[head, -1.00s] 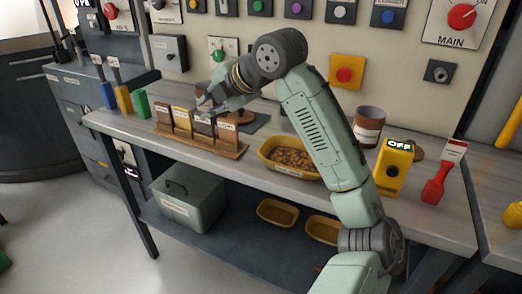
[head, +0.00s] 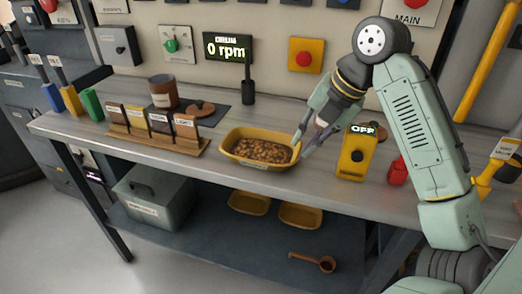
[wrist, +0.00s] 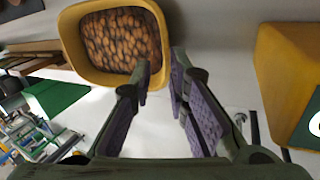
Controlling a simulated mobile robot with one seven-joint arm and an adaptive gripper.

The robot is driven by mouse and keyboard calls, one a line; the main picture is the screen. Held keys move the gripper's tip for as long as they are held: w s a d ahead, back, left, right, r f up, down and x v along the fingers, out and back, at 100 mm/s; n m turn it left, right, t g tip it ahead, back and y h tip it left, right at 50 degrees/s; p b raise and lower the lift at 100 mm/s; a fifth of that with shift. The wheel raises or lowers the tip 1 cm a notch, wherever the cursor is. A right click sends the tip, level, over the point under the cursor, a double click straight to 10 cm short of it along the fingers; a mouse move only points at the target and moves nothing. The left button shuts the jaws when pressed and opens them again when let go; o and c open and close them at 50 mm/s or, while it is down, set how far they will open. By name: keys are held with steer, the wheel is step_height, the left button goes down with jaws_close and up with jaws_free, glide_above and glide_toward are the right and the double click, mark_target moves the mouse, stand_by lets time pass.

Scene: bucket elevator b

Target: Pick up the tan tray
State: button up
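A tan-yellow tray (head: 232,152) filled with brown beans sits on the grey bench. It also shows at the top of the wrist view (wrist: 72,60). My gripper (head: 301,146) is at the tray's right end. In the wrist view my gripper (wrist: 160,65) has its two fingers apart, with the tray's right rim near the gap between their tips. The left finger overlaps the tray's near right corner and the right finger is just outside the rim. Whether either finger touches the rim cannot be told.
A yellow box with an OFF display (head: 357,155) stands right of my gripper. A wooden rack of sample boxes (head: 155,140) stands left of the tray. Two similar yellow trays (head: 249,205) (head: 300,216) and a brown scoop (head: 314,261) lie on the lower shelf.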

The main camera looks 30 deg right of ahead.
mark_target(296, 154)
steer(key=p+x, duration=0.1)
steer(key=x, duration=0.4)
steer(key=shift+c, duration=0.3)
jaws_close()
stand_by(0.4)
